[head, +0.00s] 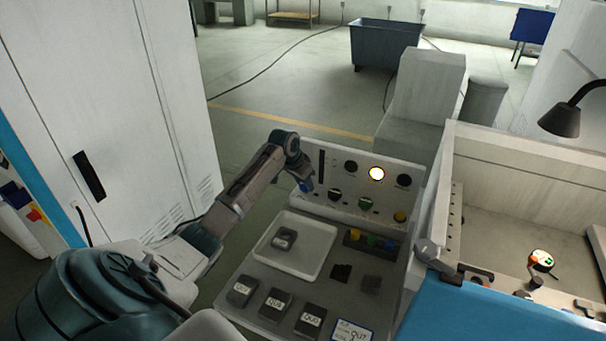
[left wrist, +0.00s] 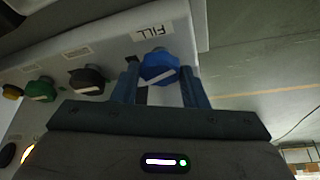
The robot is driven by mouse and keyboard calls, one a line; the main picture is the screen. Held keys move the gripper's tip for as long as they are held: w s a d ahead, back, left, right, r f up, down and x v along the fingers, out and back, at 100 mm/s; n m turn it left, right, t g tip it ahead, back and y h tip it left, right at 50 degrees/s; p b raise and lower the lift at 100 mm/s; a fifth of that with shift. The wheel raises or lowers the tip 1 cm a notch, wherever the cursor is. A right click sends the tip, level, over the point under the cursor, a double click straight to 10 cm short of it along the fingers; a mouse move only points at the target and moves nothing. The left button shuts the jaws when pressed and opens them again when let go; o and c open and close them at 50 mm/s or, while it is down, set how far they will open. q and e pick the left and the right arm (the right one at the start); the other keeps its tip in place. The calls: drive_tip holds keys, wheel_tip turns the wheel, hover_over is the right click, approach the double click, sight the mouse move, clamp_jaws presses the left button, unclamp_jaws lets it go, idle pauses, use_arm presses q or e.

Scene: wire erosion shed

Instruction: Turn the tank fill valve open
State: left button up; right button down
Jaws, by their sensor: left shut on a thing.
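The tank fill valve is a blue knob (left wrist: 158,68) with a white pointer line, on a pale panel beside a label reading FILL (left wrist: 155,31) in the left wrist view. My left gripper (left wrist: 160,84) is shut on it, one finger on each side. The pointer line lies slightly tilted across the knob. In the head view, my left gripper (head: 303,178) is at the left end of the control panel (head: 333,212), and a bit of the blue knob (head: 306,186) shows beneath it. My right gripper is in neither view.
Along the panel are a black knob (head: 335,195), a green knob (head: 365,204), a yellow knob (head: 400,217) and a lit lamp (head: 376,174). A white tray (head: 265,262) and several dark labelled blocks lie in front. A tall cabinet (head: 110,100) stands left.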

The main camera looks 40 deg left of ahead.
use_arm(q)
drive_tip(key=n+p, duration=0.1)
drive_tip(key=n+y+p, duration=0.1)
drive_tip(key=n, duration=0.1)
drive_tip(key=shift+d+r, duration=0.15)
drive_tip(key=shift+r, duration=0.15)
drive_tip(key=shift+f+n+y+p, duration=0.1)
drive_tip(key=shift+n+y+p, duration=0.3)
drive_tip(key=shift+n+p, duration=0.4)
drive_tip(key=n, duration=0.2)
drive_tip(key=n+g+y, duration=0.1)
drive_tip(key=shift+w+d+f+n, duration=0.1)
drive_tip(key=shift+w+d+n, duration=0.1)
drive_tip(key=shift+n, duration=0.2)
drive_tip(key=n, duration=0.2)
drive_tip(key=n+g+y, duration=0.1)
drive_tip(key=n, duration=0.1)
drive_tip(key=shift+w+d+n+y, duration=0.1)
drive_tip(key=shift+n+y, duration=0.2)
drive_tip(key=shift+n, duration=0.1)
drive_tip(key=shift+n+g, duration=0.3)
drive_tip(key=o, duration=0.7)
